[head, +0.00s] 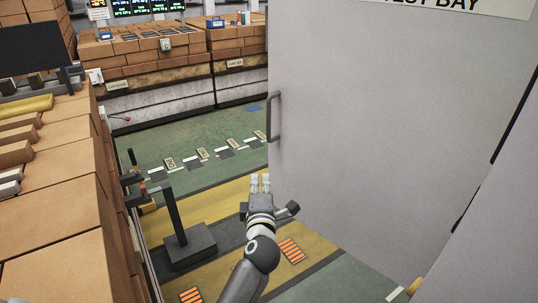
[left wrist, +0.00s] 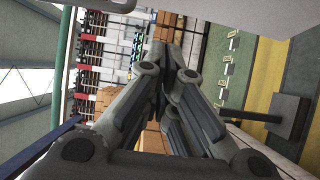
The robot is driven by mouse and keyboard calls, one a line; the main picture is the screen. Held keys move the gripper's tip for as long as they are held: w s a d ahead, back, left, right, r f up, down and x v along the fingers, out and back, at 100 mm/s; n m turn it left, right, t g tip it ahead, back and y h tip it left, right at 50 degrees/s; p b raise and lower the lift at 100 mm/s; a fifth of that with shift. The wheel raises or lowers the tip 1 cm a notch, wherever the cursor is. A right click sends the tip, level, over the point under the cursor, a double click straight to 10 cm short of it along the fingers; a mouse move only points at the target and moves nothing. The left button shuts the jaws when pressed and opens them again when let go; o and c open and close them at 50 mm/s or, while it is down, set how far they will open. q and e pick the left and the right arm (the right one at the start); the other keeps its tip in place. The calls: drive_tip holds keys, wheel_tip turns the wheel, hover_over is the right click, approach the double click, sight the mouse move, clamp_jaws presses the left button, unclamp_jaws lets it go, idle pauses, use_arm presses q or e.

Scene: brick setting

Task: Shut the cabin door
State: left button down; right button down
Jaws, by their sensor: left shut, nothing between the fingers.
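The cabin door (head: 390,120) is a large light-grey panel filling the right of the head view. A dark bar handle (head: 272,117) sits near its left edge, and green floor and benches show past that edge, so it appears to stand open. My left gripper (head: 260,182) is shut and empty, low in front of the door's lower left part. It looks apart from the handle, which is above it in the picture; contact with the panel cannot be told. In the left wrist view the closed fingers (left wrist: 172,55) show. My right gripper is out of view.
A "TEST BAY" sign (head: 460,5) is on the door's top. A brick-topped counter (head: 55,200) runs along the left. A dark post on a block base (head: 188,245) stands left of my arm. Brick benches (head: 160,90) line the back. Yellow and green floor lies between.

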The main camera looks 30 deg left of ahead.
use_arm(q)
approach(269, 145)
drive_tip(key=a, duration=0.3)
drive_tip(key=w, duration=0.4)
drive_tip(key=shift+d, duration=0.2)
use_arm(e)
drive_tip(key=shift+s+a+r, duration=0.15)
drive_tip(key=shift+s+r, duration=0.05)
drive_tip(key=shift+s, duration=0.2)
use_arm(q)
drive_tip(key=shift+w, duration=0.1)
